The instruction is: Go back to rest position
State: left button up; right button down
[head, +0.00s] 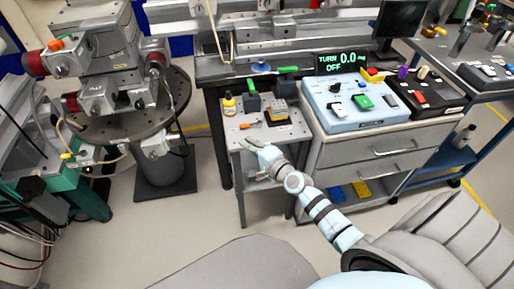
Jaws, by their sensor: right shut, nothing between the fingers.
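My right arm reaches up from the lower right. Its gripper (252,145) is at the front edge of the small grey side table (244,133). The gripper is shut and looks empty; its fingertips are small and dark in this view. My left gripper is not in view.
A light blue control box (352,116) sits on the drawer cabinet to the right. A round-based instrument (120,108) stands at left. Open floor (190,225) lies in front.

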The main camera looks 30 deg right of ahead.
jog(key=s+a+r+p, duration=0.1)
jog(key=s, duration=0.5)
